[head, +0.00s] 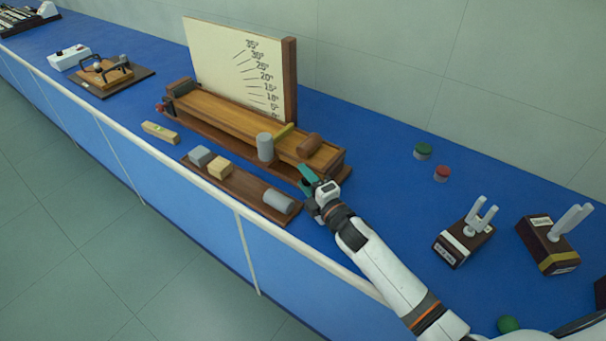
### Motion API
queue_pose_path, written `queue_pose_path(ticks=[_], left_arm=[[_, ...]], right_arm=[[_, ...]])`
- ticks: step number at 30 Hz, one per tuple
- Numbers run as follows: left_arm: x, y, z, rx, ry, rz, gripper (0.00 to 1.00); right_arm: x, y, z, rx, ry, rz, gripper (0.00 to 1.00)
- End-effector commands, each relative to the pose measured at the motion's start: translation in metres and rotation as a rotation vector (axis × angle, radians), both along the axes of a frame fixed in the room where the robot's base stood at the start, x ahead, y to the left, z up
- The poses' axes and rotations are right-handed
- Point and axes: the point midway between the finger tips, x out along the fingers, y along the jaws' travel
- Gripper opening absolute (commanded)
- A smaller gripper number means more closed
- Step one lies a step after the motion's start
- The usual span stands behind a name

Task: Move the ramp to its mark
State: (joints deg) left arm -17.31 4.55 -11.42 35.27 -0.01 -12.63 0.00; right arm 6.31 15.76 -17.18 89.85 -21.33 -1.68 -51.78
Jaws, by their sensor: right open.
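The ramp (225,112) is a long wooden plank lying nearly flat on a dark wooden base (200,130). A cream board (215,60) with angle marks from about 0° to 35° stands upright behind it. A grey cylinder (265,147) stands in front of the ramp, near its right end, and a brown cylinder (309,146) lies on that end. My right gripper (309,182) is open beside the ramp's near right end, just in front of it. Whether its fingers touch the ramp is too small to tell. My left gripper is out of view.
A wooden tray (240,186) with grey and wooden blocks and a lying grey cylinder sits in front of the ramp. A spirit level (160,133) lies to the left. Two fork-topped blocks (463,240) (548,240) stand right. Green and red weights (423,151) (442,173) lie behind.

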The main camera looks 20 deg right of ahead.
Motion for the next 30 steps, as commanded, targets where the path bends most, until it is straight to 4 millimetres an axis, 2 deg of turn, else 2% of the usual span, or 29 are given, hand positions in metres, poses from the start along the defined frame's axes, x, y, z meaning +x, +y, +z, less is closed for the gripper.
queue_pose_path(ticks=[6, 14, 22, 27, 30], left_arm=[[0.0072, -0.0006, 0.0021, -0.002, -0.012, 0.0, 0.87], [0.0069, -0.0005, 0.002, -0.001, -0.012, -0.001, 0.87], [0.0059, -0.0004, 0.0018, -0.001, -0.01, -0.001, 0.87], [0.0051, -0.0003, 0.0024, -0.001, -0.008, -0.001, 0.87], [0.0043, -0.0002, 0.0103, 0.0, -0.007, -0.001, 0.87]], right_arm=[[0.0142, 0.0045, 0.0002, 0.0, 0.0, 0.001, 0.45], [0.0148, 0.0047, 0.0001, 0.0, 0.0, 0.001, 0.45], [0.0145, 0.0045, 0.0, 0.0, 0.0, 0.001, 0.01], [0.0145, 0.0044, 0.0006, 0.0, 0.001, 0.001, 0.0], [0.0149, 0.0046, 0.0077, -0.004, 0.005, 0.001, 0.0]])
